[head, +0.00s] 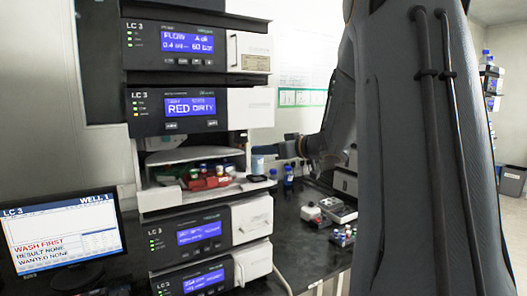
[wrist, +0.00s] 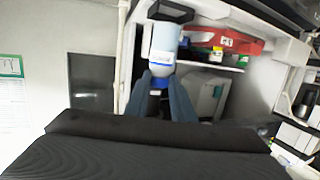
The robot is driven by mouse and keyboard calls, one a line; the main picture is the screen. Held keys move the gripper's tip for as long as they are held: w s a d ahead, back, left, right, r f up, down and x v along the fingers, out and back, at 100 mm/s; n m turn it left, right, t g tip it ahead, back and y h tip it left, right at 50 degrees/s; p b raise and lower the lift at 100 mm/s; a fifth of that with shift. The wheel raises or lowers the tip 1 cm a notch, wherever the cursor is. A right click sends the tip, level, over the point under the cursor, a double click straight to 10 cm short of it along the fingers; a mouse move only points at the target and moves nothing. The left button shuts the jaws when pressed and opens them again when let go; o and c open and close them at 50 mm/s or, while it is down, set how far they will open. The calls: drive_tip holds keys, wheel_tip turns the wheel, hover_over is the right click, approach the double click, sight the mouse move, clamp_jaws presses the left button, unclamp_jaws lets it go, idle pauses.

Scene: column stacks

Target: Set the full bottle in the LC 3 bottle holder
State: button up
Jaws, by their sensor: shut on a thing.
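The bottle (wrist: 163,45) has a pale blue-white body and a blue cap. In the wrist view, which appears upside down, both fingers of my gripper (wrist: 161,88) are shut around its cap end. A black bracket or holder (wrist: 170,12) is at the bottle's base end; I cannot tell whether they touch. In the head view, my gripper (head: 278,149) is right of the open bay of the LC 3 stack (head: 140,190), with the pale bottle body (head: 257,164) below its fingers.
The bay holds a red rack (head: 207,184) of coloured-cap vials. Blue-capped bottles (head: 288,177) stand on the dark bench behind. A monitor (head: 62,240) at left reads "WASH FIRST", and the second module (head: 190,108) reads "RED DIRTY". Small devices (head: 335,212) stand right of the stack.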

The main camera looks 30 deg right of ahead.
drive_tip(key=shift+f, duration=0.9)
idle(0.5)
drive_tip(key=o, duration=0.9)
drive_tip(key=shift+s, duration=0.1)
drive_tip(key=b+v, duration=0.1)
drive_tip(key=v, duration=0.6)
drive_tip(key=shift+s+d+r+b, duration=0.1)
drive_tip(key=shift+s+d+b, duration=0.05)
drive_tip(key=shift+s+b, duration=0.2)
